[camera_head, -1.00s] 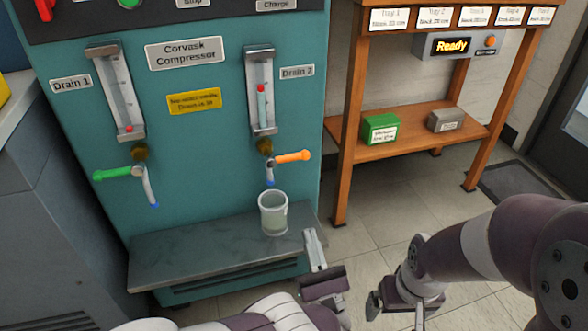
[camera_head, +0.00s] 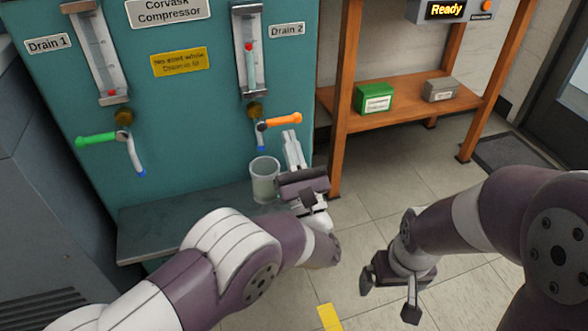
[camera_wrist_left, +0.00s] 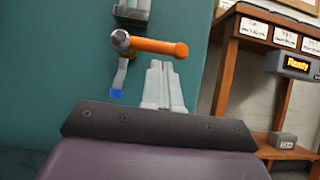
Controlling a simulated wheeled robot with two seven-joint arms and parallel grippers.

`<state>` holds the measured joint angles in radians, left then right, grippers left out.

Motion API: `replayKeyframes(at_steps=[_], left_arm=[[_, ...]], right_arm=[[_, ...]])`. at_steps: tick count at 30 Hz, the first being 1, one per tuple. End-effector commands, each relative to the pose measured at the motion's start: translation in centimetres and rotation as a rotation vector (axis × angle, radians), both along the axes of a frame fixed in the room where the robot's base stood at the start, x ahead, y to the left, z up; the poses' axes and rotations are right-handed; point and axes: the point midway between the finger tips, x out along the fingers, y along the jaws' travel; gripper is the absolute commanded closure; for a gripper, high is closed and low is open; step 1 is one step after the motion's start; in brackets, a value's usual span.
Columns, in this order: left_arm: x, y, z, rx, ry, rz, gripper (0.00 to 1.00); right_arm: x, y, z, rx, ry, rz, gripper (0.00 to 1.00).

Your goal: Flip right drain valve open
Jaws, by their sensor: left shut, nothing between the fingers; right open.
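The right drain valve has an orange handle (camera_head: 283,121) pointing right, nearly horizontal, under the Drain 2 label (camera_head: 287,30). Its blue-tipped spout (camera_head: 262,139) hangs below. In the left wrist view the orange handle (camera_wrist_left: 160,46) lies just above my left gripper's fingertips, with a small gap or overlap I cannot judge. My left gripper (camera_head: 291,140) is shut and empty, fingers pointing up just below the handle; it also shows in the wrist view (camera_wrist_left: 163,72). My right gripper (camera_head: 389,298) is open and empty, low over the floor at the right.
A clear cup (camera_head: 264,180) stands on the grey ledge (camera_head: 150,222) below the spout, close beside my left gripper. The left drain valve has a green handle (camera_head: 97,140). A wooden shelf (camera_head: 400,121) with a green box (camera_head: 374,98) stands to the right.

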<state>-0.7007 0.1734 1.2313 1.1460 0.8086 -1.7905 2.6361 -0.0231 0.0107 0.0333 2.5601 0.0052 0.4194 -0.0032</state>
Motion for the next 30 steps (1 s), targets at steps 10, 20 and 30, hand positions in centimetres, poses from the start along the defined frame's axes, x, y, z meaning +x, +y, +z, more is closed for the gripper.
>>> replayKeyframes(at_steps=[10,20,30], left_arm=[[0.11,0.06,0.67,0.001,0.001,0.000,1.00],[0.13,-0.06,0.72,0.000,0.000,0.000,1.00],[0.20,-0.24,1.02,0.000,0.001,0.001,1.00]], right_arm=[[0.00,0.00,-0.21,0.000,0.000,0.000,0.03],[0.01,0.00,-0.67,0.000,0.000,0.000,0.03],[0.00,0.00,-1.10,0.000,0.000,0.000,0.03]])
